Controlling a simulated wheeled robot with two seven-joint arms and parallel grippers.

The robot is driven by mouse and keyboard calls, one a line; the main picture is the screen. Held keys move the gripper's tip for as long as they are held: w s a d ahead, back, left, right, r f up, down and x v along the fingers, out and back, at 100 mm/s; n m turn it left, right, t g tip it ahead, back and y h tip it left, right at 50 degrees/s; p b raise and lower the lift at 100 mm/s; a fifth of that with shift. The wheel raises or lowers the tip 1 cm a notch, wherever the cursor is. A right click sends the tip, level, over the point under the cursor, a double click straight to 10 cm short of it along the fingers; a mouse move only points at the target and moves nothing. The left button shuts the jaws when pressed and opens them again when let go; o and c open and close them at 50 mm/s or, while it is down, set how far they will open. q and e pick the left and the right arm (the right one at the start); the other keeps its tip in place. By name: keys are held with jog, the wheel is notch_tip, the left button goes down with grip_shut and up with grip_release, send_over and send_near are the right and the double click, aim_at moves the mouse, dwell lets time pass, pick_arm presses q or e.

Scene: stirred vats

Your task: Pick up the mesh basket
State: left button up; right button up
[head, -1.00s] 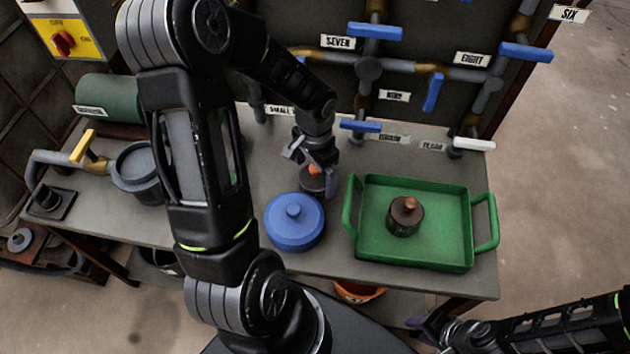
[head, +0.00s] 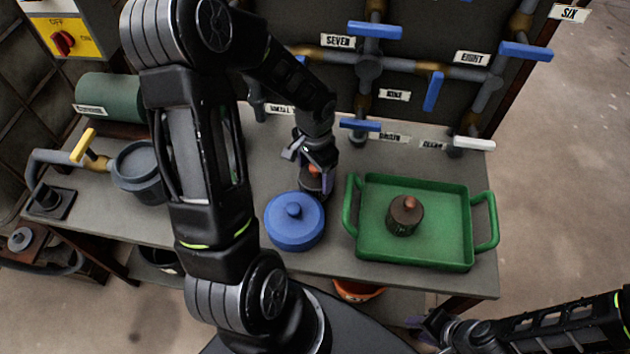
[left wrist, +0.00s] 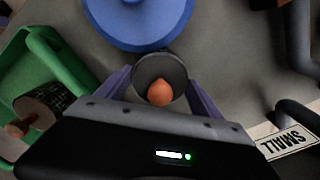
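A small round dark vessel with an orange knob (left wrist: 160,94) stands between the fingers of my left gripper (left wrist: 160,76) in the left wrist view; I cannot make out mesh on it. In the head view my left gripper (head: 314,176) points down over it, behind the blue pot. The fingers lie close along both its sides; whether they press on it is unclear. A similar dark vessel with an orange-brown knob (head: 405,215) stands in the green tray (head: 464,225); its side looks mesh-like in the left wrist view (left wrist: 42,105). My right gripper (head: 428,324) is at the lower right, away from the table.
A blue lidded pot (head: 294,222) stands just in front of my left gripper. The green tray with raised handles is to its right. Pipes with blue valve handles (head: 360,125) run behind. A grey pot (head: 140,172) stands at the left.

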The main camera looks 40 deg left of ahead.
pick_arm(q)
jog(key=c, duration=0.9)
jog(key=shift+o, duration=0.2)
notch_tip(320, 180, up, 10)
dwell(0.5)
